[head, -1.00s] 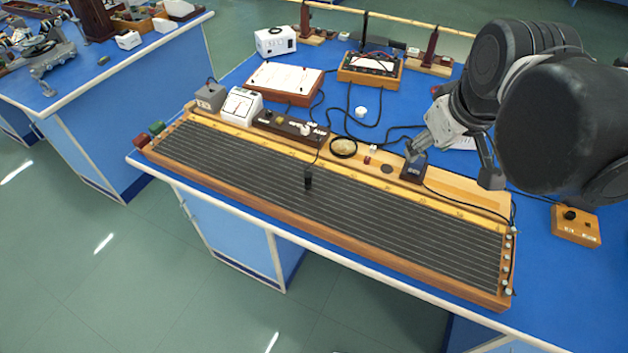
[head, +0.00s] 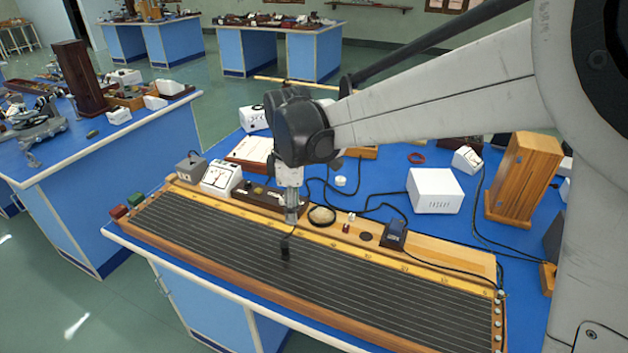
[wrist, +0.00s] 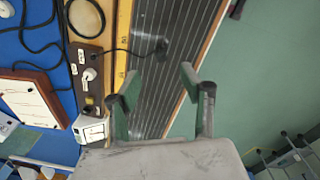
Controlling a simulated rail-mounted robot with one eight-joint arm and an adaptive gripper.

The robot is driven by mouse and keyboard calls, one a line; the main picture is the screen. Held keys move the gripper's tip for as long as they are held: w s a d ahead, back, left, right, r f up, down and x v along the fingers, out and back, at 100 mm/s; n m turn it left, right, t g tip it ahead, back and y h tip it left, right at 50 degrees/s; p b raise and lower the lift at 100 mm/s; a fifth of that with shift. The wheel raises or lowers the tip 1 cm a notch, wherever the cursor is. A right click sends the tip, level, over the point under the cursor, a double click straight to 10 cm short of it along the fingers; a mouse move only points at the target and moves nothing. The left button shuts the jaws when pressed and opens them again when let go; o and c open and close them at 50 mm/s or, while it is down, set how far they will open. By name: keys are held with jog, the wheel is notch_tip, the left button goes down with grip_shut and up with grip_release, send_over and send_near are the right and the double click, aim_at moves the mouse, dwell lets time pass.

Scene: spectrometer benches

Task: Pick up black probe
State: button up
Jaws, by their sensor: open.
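The black probe (head: 284,249) stands on the dark ribbed face of the long wooden wire board (head: 213,282), near its middle. A thin black cable runs up from it. My gripper (head: 291,214) is above the board, just behind and above the probe, apart from it. In the wrist view my gripper (wrist: 159,73) is open with nothing between its fingers. There the probe (wrist: 162,46) shows small and dark, just beyond the gap between the fingertips, with its cable trailing left.
Along the board's back edge are a white meter (head: 221,178), a dark switch strip (head: 262,196), a round dial (head: 321,215) and a small blue-black block (head: 395,232). A white box (head: 435,190) stands behind right. Loose black cables cross the blue bench.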

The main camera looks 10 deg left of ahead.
aim_at(285, 245)
jog(key=shift+n, duration=0.6)
jog(key=a+f, duration=0.1)
jog(key=f, duration=0.4)
jog(key=a+f, duration=0.1)
jog(key=f, duration=1)
jog(key=shift+w+a, duration=0.2)
jog(key=shift+a, duration=0.2)
jog(key=shift+c, duration=0.4)
grip_shut()
